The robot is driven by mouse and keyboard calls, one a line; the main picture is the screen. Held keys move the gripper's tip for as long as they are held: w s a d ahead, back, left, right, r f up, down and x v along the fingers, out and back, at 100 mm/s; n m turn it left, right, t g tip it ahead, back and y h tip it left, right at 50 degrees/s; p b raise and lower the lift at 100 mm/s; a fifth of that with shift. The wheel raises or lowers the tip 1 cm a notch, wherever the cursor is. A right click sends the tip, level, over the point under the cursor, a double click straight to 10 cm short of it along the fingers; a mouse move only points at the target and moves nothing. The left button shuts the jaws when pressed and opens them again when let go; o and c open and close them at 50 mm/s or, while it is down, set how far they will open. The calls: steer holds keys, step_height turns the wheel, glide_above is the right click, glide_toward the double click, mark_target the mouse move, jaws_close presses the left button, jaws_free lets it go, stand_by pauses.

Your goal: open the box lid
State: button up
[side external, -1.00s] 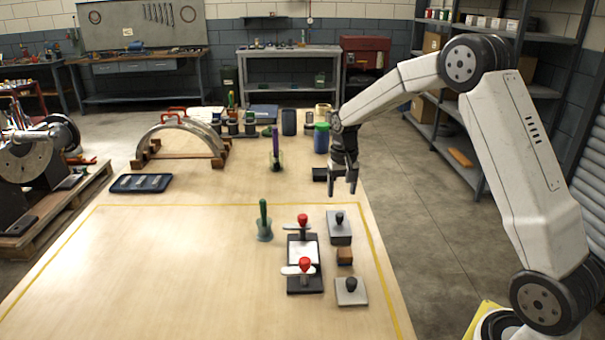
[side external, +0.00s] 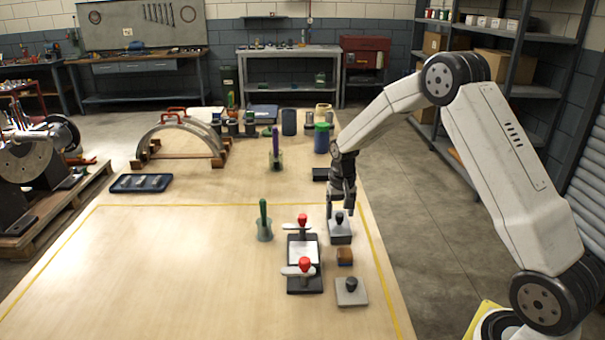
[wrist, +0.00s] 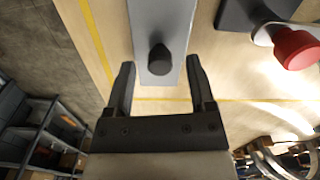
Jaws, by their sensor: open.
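A grey box (side external: 340,238) with a black knob (side external: 340,217) on its flat lid stands near the right side of the table. In the wrist view, the grey lid (wrist: 178,20) and its black knob (wrist: 160,60) are at the top centre. My gripper (side external: 342,207) points down at the knob in the side view. Its jaws (wrist: 160,70) are open, with one finger on each side of the knob in the wrist view. I cannot tell whether the fingers are level with the knob or just above it.
A black fixture (side external: 304,284) with red-knobbed clamps (side external: 303,264) stands just left of the box. A small brown block (side external: 345,257) and a grey plate with a black knob (side external: 351,291) lie in front. A green-handled tool (side external: 264,222) stands further left.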

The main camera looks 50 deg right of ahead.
steer(key=shift+f, duration=0.4)
jaws_close()
stand_by(1.3)
